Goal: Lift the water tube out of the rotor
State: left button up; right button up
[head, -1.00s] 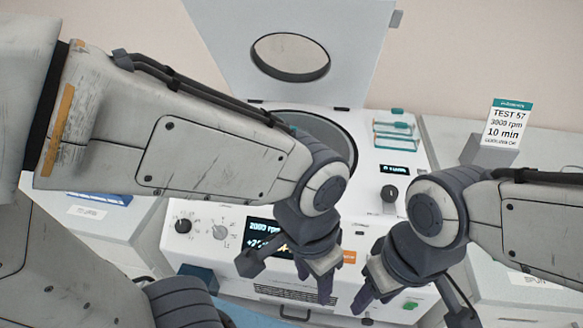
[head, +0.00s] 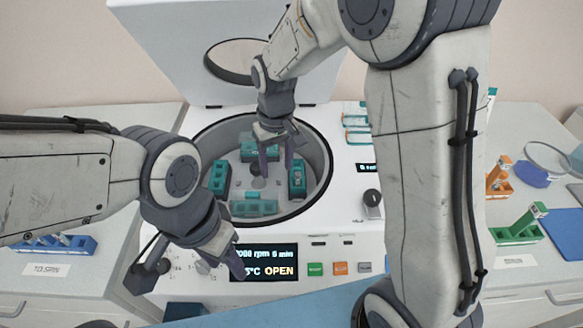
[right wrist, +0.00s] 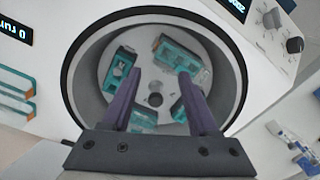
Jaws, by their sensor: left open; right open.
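The rotor (head: 240,185) sits in the open centrifuge bowl with teal buckets around its hub. The right bucket (head: 297,180) shows a pale top that may be a tube; it also shows in the right wrist view (right wrist: 120,73). The front bucket (head: 253,206) is partly see-through. I cannot tell which bucket holds the water tube. My right gripper (head: 275,158) is open above the rotor, fingers pointing down, nothing between them. In the right wrist view its fingers (right wrist: 155,103) straddle the hub area. My left gripper (head: 224,258) is open and empty in front of the centrifuge panel.
The lid (head: 190,45) stands raised behind the bowl, and the bowl rim (head: 322,140) surrounds the right gripper. The display (head: 264,262) reads OPEN. A blue rack (head: 55,243) is at left; green (head: 515,232) and orange (head: 497,182) racks are at right. My right arm hides part of the centrifuge.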

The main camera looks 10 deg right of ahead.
jog(key=w+d+f, duration=0.1)
jog(key=w+d, duration=0.1)
jog(key=w+d+f+m+p, duration=0.1)
jog(key=w+d+f, duration=0.1)
jog(key=w, duration=0.1)
jog(key=w+d+f+m, duration=0.1)
jog(key=w+d, duration=0.2)
jog(key=shift+w+f, duration=0.15)
jog(key=shift+f, duration=0.25)
jog(key=p, duration=0.1)
send_over(298, 173)
notch_tip(298, 173, down, 5)
jog(key=shift+a+r, duration=0.1)
jog(key=shift+r, duration=0.1)
notch_tip(298, 173, down, 5)
jog(key=shift+r+p, duration=0.2)
jog(key=shift+p, duration=0.9)
jog(key=shift+f, duration=0.6)
grip_shut()
